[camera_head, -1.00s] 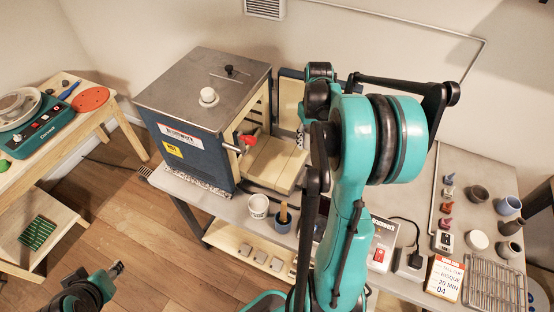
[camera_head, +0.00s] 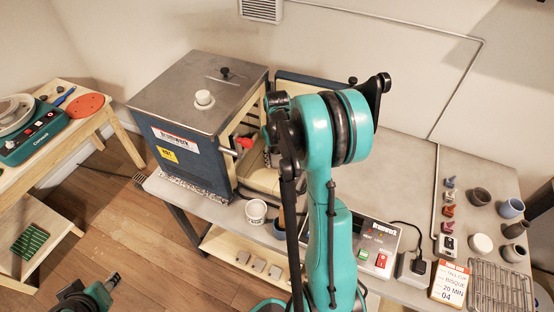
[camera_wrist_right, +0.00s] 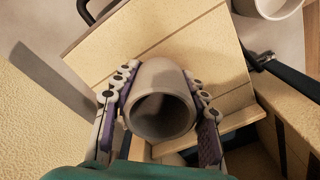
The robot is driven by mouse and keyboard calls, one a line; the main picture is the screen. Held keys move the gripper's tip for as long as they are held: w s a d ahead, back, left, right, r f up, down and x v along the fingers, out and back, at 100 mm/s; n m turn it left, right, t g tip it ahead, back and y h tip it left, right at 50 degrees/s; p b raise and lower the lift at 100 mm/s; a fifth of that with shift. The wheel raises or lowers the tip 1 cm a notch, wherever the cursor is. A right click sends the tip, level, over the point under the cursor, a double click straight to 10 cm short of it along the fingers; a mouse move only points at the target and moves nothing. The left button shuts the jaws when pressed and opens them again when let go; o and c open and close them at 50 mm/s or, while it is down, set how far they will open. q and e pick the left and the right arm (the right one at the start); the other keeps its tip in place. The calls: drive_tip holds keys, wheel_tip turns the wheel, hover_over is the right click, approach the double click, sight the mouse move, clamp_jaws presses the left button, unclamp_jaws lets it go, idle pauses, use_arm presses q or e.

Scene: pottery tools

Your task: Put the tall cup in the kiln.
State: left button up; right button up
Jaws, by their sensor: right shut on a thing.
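The kiln (camera_head: 185,140) is a dark blue box with a grey top, standing at the left end of the bench. Its front faces right and is open, showing cream brick. My right gripper (camera_wrist_right: 163,88) is shut on the tall cup (camera_wrist_right: 160,73), a grey-brown cylinder whose round opening faces the wrist camera. Cream brick surfaces of the kiln lie around and behind the cup in the wrist view. In the head view my right arm hides the cup and most of the kiln opening. My left gripper (camera_head: 110,282) is low at the left, away from the bench, its jaws unclear.
A white tub (camera_head: 256,212) stands near the bench's front edge. A controller box (camera_head: 375,247), a card (camera_head: 450,280), a wire rack (camera_head: 500,290) and several small pots, including a blue cup (camera_head: 511,208), occupy the right side. The back middle of the bench is clear.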

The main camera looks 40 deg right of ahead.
drive_tip(key=shift+s, duration=0.1)
drive_tip(key=shift+f, duration=0.15)
drive_tip(key=o, duration=1.2)
drive_tip(key=shift+r, duration=0.4)
wheel_tip(320, 180, up, 12)
drive_tip(key=p, duration=0.2)
drive_tip(key=shift+f, duration=0.15)
